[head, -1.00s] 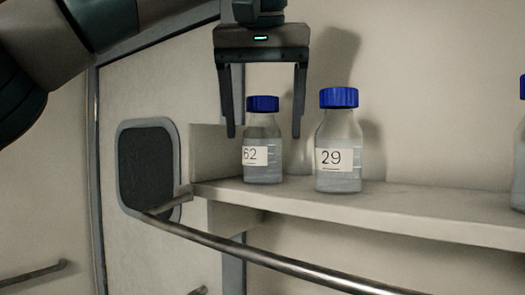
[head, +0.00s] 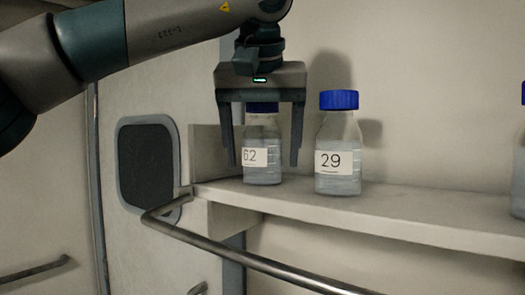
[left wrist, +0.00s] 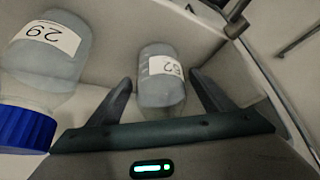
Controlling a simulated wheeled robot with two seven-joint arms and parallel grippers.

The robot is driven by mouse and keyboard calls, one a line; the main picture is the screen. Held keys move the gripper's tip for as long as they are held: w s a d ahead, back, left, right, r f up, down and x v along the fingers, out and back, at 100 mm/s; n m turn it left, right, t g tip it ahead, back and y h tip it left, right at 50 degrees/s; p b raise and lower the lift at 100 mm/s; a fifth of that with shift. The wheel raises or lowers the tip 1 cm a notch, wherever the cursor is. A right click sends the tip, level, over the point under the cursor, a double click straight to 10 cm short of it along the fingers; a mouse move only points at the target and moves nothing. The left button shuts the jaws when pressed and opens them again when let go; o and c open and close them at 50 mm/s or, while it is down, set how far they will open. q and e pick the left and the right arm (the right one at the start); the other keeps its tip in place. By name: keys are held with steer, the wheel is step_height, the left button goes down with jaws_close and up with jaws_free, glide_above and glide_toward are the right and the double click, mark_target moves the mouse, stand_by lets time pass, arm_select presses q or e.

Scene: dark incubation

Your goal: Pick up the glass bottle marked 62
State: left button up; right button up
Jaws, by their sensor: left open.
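The glass bottle marked 62 (head: 263,172) stands upright on the shelf in the head view, with clear contents and a blue cap partly hidden behind my gripper. My left gripper (head: 264,160) points down over it, open, with one finger on each side of the bottle. In the left wrist view the bottle marked 62 (left wrist: 160,85) shows between the two open fingers (left wrist: 160,92). I cannot tell whether either finger touches the glass. My right gripper is not in view.
A similar bottle marked 29 (head: 338,160) stands close to the right on the same shelf (head: 400,208). Another bottle (head: 519,170) is cut off at the right edge. A metal rail (head: 270,264) runs in front of and below the shelf. A wall stands close to the left.

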arm_select(q)
steer(key=c, duration=1.5)
steer(key=shift+r, duration=0.15)
steer(key=shift+r, duration=4.9)
